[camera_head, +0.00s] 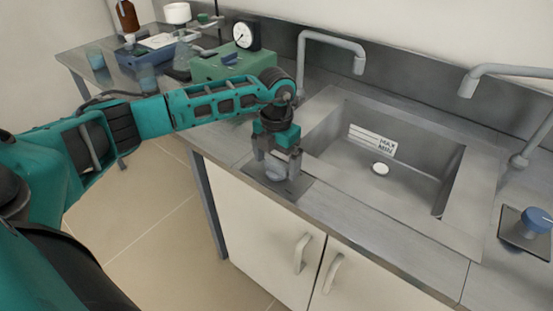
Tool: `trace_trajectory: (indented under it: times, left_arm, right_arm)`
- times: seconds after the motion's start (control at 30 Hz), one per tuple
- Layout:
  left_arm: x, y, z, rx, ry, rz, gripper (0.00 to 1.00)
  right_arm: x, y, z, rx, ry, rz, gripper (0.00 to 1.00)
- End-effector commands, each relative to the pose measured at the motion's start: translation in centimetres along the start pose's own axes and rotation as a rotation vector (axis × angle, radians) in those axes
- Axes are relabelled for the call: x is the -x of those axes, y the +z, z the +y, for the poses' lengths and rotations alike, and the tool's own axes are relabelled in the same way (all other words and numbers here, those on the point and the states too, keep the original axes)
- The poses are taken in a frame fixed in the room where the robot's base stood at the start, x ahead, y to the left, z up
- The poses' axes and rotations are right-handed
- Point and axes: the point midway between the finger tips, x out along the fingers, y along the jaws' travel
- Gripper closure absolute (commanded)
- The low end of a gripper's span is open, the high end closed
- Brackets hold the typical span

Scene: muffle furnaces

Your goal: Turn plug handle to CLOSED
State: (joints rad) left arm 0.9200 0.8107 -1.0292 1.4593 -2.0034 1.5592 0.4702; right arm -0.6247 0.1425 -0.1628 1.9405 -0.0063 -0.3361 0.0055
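A round grey knob (275,174) sits on a dark square plate (290,191) on the counter, just left of the sink; I take it to be the plug handle. My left gripper (276,166) points down right over it. Its fingers are spread, one on each side of the knob, and I see no clear grip. The gripper hides part of the knob, and no CLOSED mark is readable. A white round plug (380,168) lies on the floor of the sink basin (415,185). My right gripper is out of view.
Two grey taps (335,42) (510,71) stand behind and right of the sink. A blue knob (537,220) is on a plate at the far right. A green device with a gauge (246,35), flasks and a bottle crowd the back left. Cabinet handles (302,254) are below.

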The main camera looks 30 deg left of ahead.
Motion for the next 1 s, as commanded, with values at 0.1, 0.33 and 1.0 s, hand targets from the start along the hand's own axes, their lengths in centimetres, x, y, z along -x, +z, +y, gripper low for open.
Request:
trace_trajectory:
  times: [0.1,0.33,1.0]
  left_arm:
    - [0.0,0.0,0.0,-0.002,-0.001,0.000,0.02]
    - [0.7,0.1,-0.1,-0.002,-0.002,-0.003,0.02]
    - [12.4,0.0,0.0,-0.002,-0.001,-0.002,0.02]
  right_arm:
    - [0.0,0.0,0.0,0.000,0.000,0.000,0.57]
    - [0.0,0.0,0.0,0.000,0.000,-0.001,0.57]
    - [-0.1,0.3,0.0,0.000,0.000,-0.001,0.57]
